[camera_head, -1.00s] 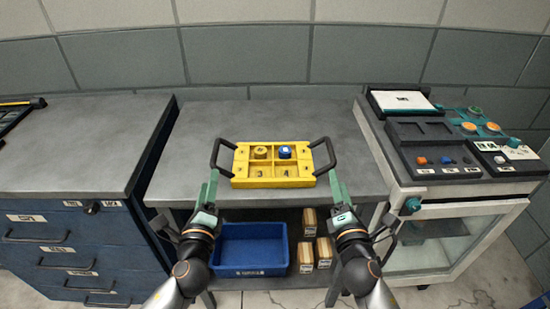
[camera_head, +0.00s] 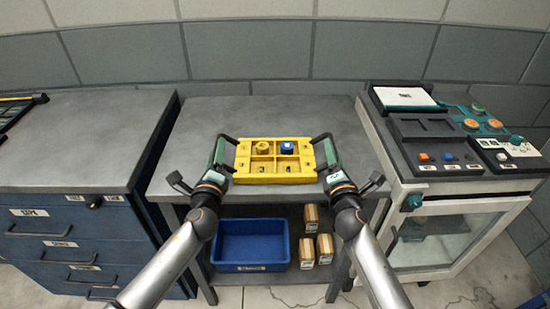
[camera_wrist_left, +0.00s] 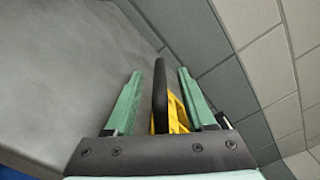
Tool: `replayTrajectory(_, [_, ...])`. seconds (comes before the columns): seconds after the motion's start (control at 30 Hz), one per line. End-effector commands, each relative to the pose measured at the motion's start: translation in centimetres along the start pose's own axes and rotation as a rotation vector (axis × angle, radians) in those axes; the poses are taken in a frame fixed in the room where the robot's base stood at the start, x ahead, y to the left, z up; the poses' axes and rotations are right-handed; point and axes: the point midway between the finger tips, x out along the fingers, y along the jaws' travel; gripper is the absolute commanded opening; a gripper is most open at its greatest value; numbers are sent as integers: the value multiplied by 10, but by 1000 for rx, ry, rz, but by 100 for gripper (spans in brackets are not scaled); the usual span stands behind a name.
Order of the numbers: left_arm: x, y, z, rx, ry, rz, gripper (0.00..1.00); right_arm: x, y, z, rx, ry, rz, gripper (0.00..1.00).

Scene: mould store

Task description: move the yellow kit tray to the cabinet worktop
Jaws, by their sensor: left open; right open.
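The yellow kit tray (camera_head: 275,180) sits on the grey middle table (camera_head: 190,150), with a yellow round part (camera_head: 262,147) and a blue round part (camera_head: 286,148) in its back compartments. It has a black handle at each side. My left gripper (camera_head: 219,150) is open at the left handle. In the left wrist view the black handle (camera_wrist_left: 160,95) stands between its two green fingers, with a gap on each side. My right gripper (camera_head: 330,152) is open at the right handle; whether its fingers straddle the handle is hard to tell.
A blue drawer cabinet (camera_head: 70,235) with a grey worktop (camera_head: 75,140) stands on the left, its near top clear. A white cabinet with a control panel (camera_head: 440,150) stands on the right. A blue bin (camera_head: 250,266) and several boxes (camera_head: 307,252) are on the lower shelf.

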Motion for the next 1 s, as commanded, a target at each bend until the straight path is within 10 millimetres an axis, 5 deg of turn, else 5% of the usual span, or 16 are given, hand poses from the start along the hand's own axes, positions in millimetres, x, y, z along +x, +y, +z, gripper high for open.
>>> replayTrajectory(0.23, [23, 0, 0, 0, -1, 0, 55, 23, 1, 0, 1, -1, 1, 55])
replayTrajectory(0.63, [27, 0, 0, -1, 0, 0, 55, 27, 0, 0, 1, 0, 0, 55])
replayTrajectory(1.0, [27, 0, 0, -1, 0, 0, 14, 27, 0, 0, 1, 0, 0, 14])
